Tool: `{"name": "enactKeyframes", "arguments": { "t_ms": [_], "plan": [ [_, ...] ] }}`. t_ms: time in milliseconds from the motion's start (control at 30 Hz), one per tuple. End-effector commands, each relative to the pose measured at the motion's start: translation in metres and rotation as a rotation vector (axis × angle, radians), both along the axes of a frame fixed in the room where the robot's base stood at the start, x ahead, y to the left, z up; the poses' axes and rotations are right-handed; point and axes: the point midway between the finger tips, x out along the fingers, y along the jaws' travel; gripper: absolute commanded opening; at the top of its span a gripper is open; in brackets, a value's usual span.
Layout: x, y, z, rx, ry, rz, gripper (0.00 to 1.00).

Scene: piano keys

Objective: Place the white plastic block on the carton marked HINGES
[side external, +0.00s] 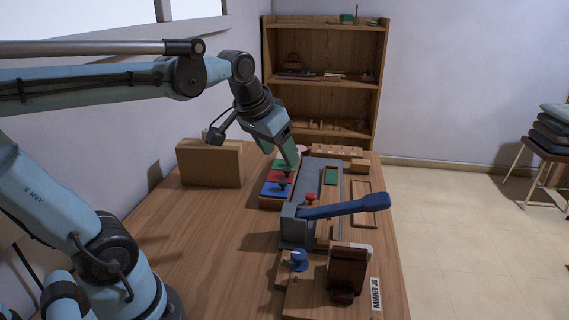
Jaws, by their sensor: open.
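My gripper (291,163) points down over the back of the workbench, near the red and green pieces; its jaws are open and I see nothing between them. A plain brown carton (210,164) stands on the bench at the left, by the wall. No HINGES marking is readable on the side I see. I cannot clearly identify the white plastic block. A small whitish piece (364,249) shows partly behind a dark brown block at the front right, but I cannot tell what it is.
A jig with a blue lever (345,208) stands at the bench's middle right. Coloured pieces (276,188) lie below my gripper. A wooden shelf (325,78) stands behind. The bench's left front is clear.

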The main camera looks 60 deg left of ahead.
Motion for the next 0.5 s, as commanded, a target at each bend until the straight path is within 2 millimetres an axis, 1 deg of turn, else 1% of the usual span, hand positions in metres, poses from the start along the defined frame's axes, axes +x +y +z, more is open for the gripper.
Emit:
{"name": "enactKeyframes", "arguments": {
  "t_ms": [33,100,200,333,500],
  "plan": [
    [-0.01,-0.018,-0.013,0.002,-0.026,-0.043,0.63],
    [-0.021,-0.036,-0.028,0.004,-0.062,-0.087,0.63],
    [-0.034,-0.055,-0.046,0.004,-0.104,-0.138,0.63],
    [-0.044,-0.069,-0.061,0.002,-0.136,-0.177,0.63],
    [-0.048,-0.073,-0.066,0.0,-0.148,-0.189,0.63]
  ]
}}
